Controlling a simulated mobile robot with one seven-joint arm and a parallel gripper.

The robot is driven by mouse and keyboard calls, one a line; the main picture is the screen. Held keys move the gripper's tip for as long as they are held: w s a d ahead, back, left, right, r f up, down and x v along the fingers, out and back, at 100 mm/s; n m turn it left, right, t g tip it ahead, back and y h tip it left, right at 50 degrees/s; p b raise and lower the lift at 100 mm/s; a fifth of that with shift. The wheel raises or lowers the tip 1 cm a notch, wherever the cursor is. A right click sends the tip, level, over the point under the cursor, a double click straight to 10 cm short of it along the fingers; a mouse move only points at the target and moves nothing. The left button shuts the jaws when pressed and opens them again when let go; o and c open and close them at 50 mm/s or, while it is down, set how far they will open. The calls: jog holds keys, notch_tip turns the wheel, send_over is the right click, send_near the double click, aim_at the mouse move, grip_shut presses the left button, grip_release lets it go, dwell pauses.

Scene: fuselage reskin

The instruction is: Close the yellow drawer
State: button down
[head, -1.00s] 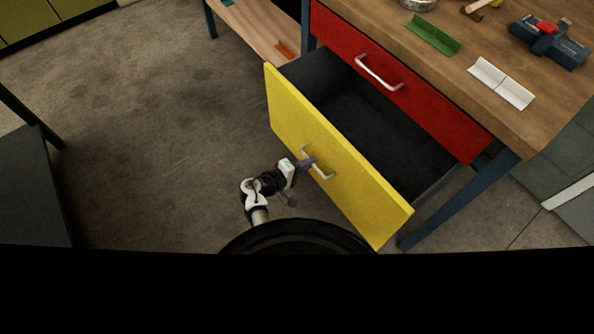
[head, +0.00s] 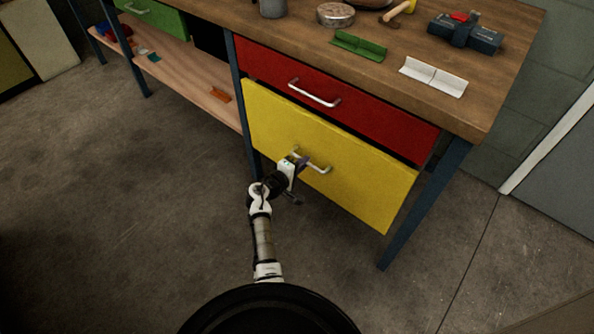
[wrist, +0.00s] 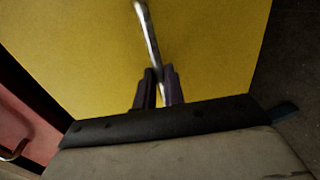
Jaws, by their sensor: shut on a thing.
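My gripper (head: 301,163) is at the left part of this handle. In the wrist view the yellow front (wrist: 215,50) fills most of the picture, and the two dark fingers (wrist: 159,88) are shut on the silver handle bar (wrist: 148,35), one on each side.
The red drawer (head: 350,102) above is shut. Green and white angle pieces, a hammer, a tin and a blue vise (head: 465,35) stand on the wooden top. A dark blue table leg (head: 425,205) is at the right. The floor (head: 130,190) to the left is clear.

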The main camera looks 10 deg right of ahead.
jog(key=shift+w+d+r, duration=0.15)
jog(key=shift+w, duration=0.05)
jog(key=c, duration=1.5)
grip_release()
jog(key=shift+d, duration=0.1)
jog(key=v, duration=1.3)
jog(key=shift+s+a, duration=0.25)
jog(key=shift+a, duration=0.1)
